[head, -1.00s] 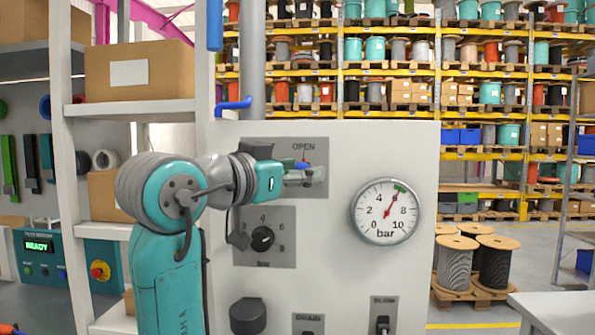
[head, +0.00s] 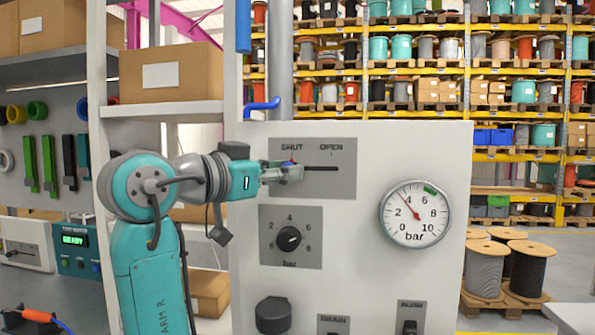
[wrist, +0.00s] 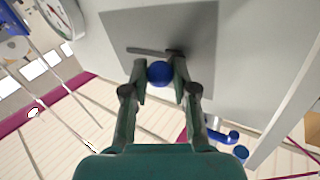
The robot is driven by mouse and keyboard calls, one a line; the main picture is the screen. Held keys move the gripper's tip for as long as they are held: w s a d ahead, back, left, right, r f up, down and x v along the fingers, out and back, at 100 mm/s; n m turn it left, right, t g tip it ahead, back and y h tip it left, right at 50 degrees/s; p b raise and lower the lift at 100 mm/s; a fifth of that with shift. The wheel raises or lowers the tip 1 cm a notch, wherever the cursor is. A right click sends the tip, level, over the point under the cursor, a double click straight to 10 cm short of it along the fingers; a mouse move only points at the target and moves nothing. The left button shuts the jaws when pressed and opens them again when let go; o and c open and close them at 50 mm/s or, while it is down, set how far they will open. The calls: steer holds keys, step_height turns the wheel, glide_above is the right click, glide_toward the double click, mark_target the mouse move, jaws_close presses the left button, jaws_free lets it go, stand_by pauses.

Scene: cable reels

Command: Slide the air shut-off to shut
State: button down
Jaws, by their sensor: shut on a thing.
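The air shut-off slide (head: 313,168) sits at the top of the white panel, on a grey plate with SHUT at the left and OPEN at the right. Its blue knob (wrist: 159,73) shows between the fingers in the wrist view. My gripper (head: 292,172) is shut on the knob at the left part of the slot, under the SHUT label. The bare slot runs to the right of it. The pressure gauge (head: 415,214) has its red needle near 4. The fingers hide part of the knob in the head view.
Below the slide is a regulator dial (head: 289,238) marked in bar. A black knob (head: 273,315) and the DRAIN and BLOW switches sit lower on the panel. A shelf with a cardboard box (head: 170,73) stands at the left. Cable reels (head: 484,268) stand at the right.

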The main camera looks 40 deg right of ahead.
steer(key=shift+w+a, duration=0.1)
steer(key=shift+w, duration=0.05)
steer(key=c, duration=0.9)
jaws_free()
steer(key=a, duration=1.2)
steer(key=shift+s, duration=0.45)
